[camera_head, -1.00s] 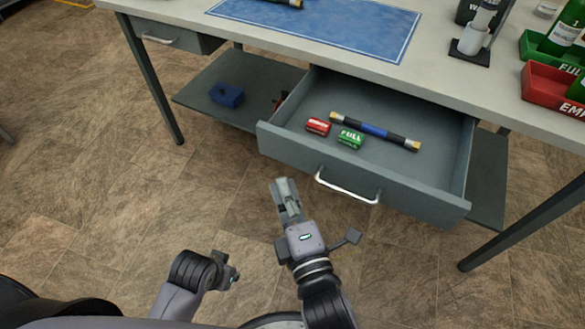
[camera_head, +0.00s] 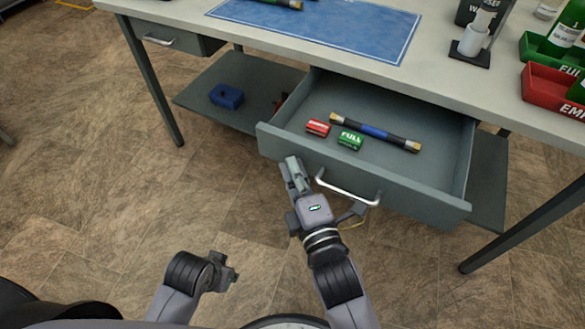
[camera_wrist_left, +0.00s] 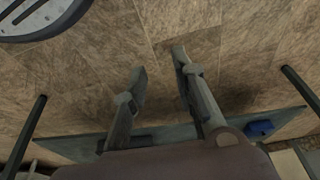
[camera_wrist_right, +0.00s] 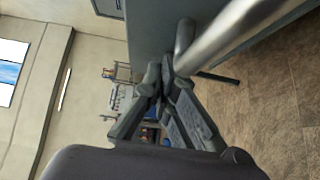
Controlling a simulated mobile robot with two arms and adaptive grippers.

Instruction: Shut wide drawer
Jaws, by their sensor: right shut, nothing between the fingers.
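The wide drawer (camera_head: 420,197) is pulled out from under the bench. Its grey front carries a pale bar handle (camera_head: 347,190). Inside lie a red tag (camera_head: 318,127), a green "FULL" tag (camera_head: 350,139) and a dark and blue rod with brass ends (camera_head: 375,132). My right gripper (camera_head: 292,164) is shut and empty at the drawer front, left of the handle. In the right wrist view its closed fingertips (camera_wrist_right: 165,82) are close to the handle bar (camera_wrist_right: 225,35); contact is unclear. My left gripper shows apart, open fingers (camera_wrist_left: 158,62) in the left wrist view, away from the drawer.
A smaller drawer (camera_head: 165,38) at left is closed. A blue object (camera_head: 227,96) sits on the lower shelf. Floor in front is clear.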

